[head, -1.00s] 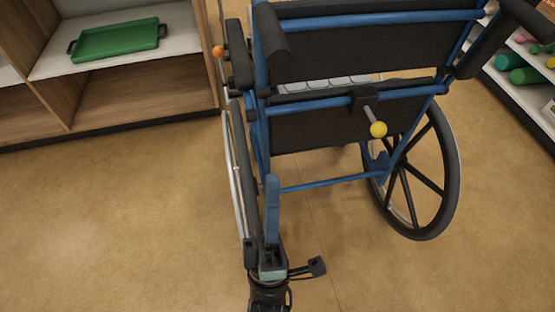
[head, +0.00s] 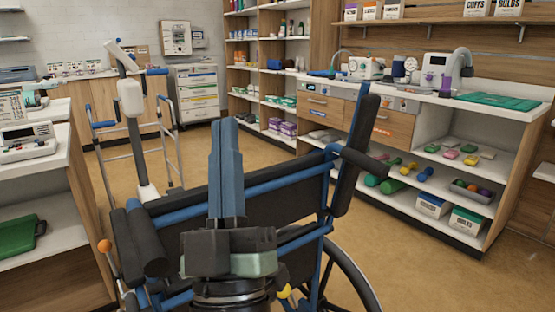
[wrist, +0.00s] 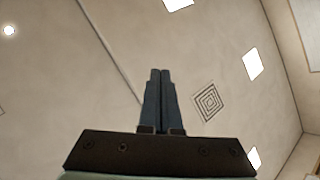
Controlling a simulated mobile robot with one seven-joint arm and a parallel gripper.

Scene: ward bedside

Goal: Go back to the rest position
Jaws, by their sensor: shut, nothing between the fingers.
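My gripper (head: 227,135) points upward in the head view, in front of the wheelchair. Its two blue-grey fingers are together with nothing between them. In the wrist view the shut fingers (wrist: 160,72) point at the ceiling, with no object near them. The wheelchair (head: 290,190), with a blue frame and black padding, stands just beyond my gripper, which hides part of its backrest. An orange knob (head: 104,245) shows at the wheelchair's left side. A yellow knob at its lower middle is mostly hidden behind my gripper.
A counter with shelves (head: 440,110) runs along the right, holding devices, dumbbells and boxes. A walker (head: 135,140) stands beyond the wheelchair at the left. A left counter (head: 50,150) holds devices above a green tray (head: 20,233). Open floor (head: 235,150) lies between the wheelchair and the back shelves.

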